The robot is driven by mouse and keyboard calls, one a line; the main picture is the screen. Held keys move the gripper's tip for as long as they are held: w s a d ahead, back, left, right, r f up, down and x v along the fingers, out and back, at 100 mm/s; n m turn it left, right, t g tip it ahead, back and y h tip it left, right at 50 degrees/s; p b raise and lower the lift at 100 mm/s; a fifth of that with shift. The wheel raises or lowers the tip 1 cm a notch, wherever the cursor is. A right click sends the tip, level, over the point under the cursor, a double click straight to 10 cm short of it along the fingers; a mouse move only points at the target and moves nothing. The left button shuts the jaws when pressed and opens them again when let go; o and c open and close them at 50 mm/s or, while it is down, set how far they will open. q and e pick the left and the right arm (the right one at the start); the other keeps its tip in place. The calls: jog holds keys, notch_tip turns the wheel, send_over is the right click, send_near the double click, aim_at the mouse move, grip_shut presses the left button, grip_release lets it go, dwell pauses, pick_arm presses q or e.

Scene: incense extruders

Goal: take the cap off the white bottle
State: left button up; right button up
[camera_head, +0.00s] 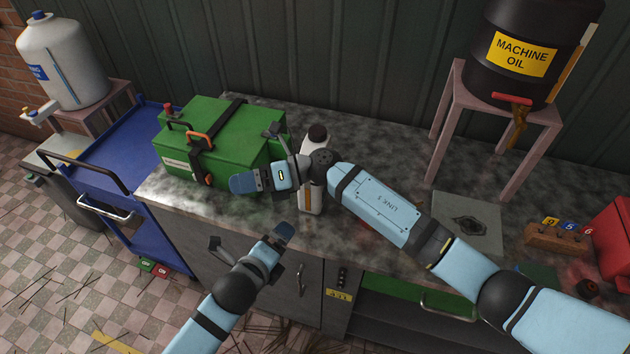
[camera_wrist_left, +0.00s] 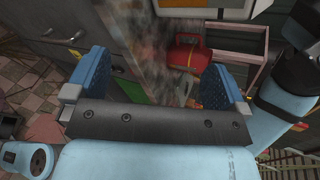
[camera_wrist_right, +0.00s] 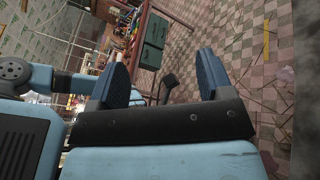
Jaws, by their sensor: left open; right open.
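The white bottle (camera_head: 312,146) stands on the metal worktop, right of the green box, with a dark cap (camera_head: 318,133) on its top. My right forearm and wrist cross in front of its middle; its lower part with an orange mark shows below them. A white and orange surface at the top of the left wrist view looks like part of the bottle (camera_wrist_left: 190,5). My right gripper (camera_head: 240,184) is open and empty, left of the bottle, in front of the green box. My left gripper (camera_head: 285,233) is open and empty, lower and in front of the worktop's front edge.
The green box (camera_head: 235,132) with straps stands left of the bottle. A black machine oil drum (camera_head: 525,75) stands on a pink stool (camera_head: 540,120) at the right. A wooden number block (camera_head: 555,240) and red case (camera_head: 615,240) lie further right. A blue cart (camera_head: 125,150) stands left.

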jog(key=w+d+r+n+h, duration=0.1)
jog(key=w+d+n+h, duration=0.1)
jog(key=w+d+h, duration=0.1)
jog(key=w+d+r+n+t+h, duration=0.1)
jog(key=w+d+n+h, duration=0.2)
jog(key=w+h, duration=0.3)
jog(key=w+d+r+n+t+h, duration=0.1)
jog(key=w+d+n+h, duration=0.2)
jog(key=w+d+h, duration=0.1)
jog(key=shift+w+h+b, duration=0.4)
jog(key=shift+w, duration=0.3)
pick_arm(q)
jog(key=w+d+r+m+t, duration=0.1)
jog(key=w+d+r+m, duration=0.4)
jog(key=m, duration=0.8)
pick_arm(e)
jog(key=w+d+r+h, duration=0.2)
jog(key=d, duration=0.1)
jog(key=w+d+r+t, duration=0.1)
jog(key=shift+w+d+r+h, duration=0.25)
jog(key=shift+r+h, duration=0.1)
jog(key=shift+h, duration=0.05)
jog(key=shift+r, duration=0.1)
pick_arm(q)
jog(key=w+a+x, duration=0.1)
jog(key=a+x, duration=0.1)
jog(key=x, duration=1.2)
jog(key=shift+r+y, duration=0.3)
jog(key=shift+r, duration=0.05)
